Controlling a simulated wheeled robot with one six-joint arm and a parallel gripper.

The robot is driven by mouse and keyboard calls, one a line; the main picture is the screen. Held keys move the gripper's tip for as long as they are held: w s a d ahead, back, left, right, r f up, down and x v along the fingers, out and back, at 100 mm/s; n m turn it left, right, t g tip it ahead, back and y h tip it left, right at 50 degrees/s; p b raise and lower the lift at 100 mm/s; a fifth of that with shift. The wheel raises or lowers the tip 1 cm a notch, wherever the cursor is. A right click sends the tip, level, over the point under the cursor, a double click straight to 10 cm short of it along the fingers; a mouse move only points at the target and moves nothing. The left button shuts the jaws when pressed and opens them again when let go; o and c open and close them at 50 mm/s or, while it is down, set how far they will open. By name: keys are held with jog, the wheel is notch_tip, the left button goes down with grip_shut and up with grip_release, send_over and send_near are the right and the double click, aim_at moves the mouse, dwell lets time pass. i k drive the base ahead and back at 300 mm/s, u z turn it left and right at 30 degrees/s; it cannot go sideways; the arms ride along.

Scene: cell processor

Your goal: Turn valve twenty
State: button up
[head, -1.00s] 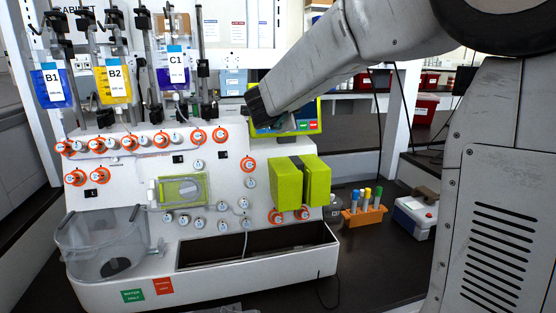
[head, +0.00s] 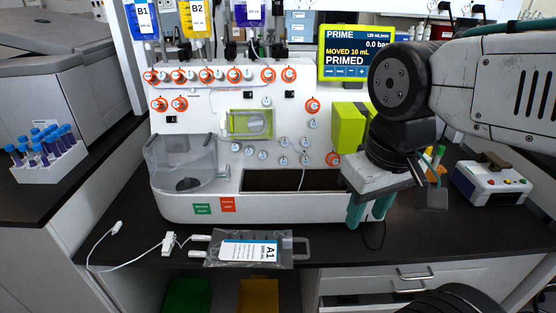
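The white cell processor (head: 290,207) stands on the dark bench and carries many small round valves. Several have orange rings, such as the upper row (head: 206,76), a left pair (head: 180,104), one at the right (head: 312,106) and one lower right (head: 332,159). Smaller plain white valves (head: 262,155) sit around the middle. The valve numbers are too small to read, so I cannot tell which is valve twenty. My gripper (head: 367,217) points down at the processor's front right corner, its teal fingers apart and empty. My arm hides part of the lower right panel.
The screen (head: 356,53) reads PRIME, MOVED 10 mL, PRIMED. Green blocks (head: 348,124) stick out at the panel's right. A bag labelled A1 (head: 248,249) with tubing lies at the bench's front edge. A tube rack (head: 46,160) is left; a white box (head: 492,184) is right.

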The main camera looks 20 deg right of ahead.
aim_at(305, 161)
jog(key=u, duration=1.9)
jog(key=k, duration=1.15)
jog(key=z, duration=1.6)
